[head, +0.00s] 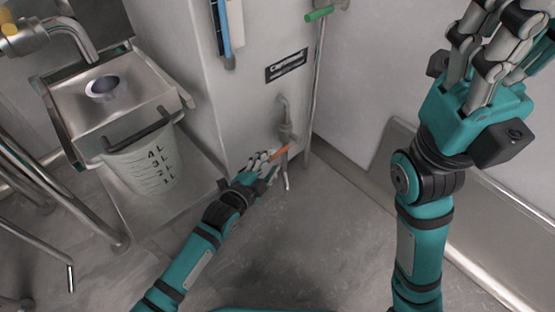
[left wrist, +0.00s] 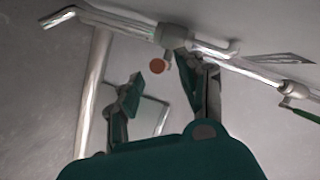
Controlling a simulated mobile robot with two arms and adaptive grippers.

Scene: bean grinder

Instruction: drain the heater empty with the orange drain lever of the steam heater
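The orange drain lever (head: 280,149) is on the drain valve (head: 287,130) low on the front of the steam heater (head: 247,100). My right gripper (head: 490,50) is raised at the upper right, with fingers spread and empty.
A green-handled valve (head: 319,14) sits on a vertical pipe (head: 316,80) right of the heater. The floor (head: 320,240) in front is clear.

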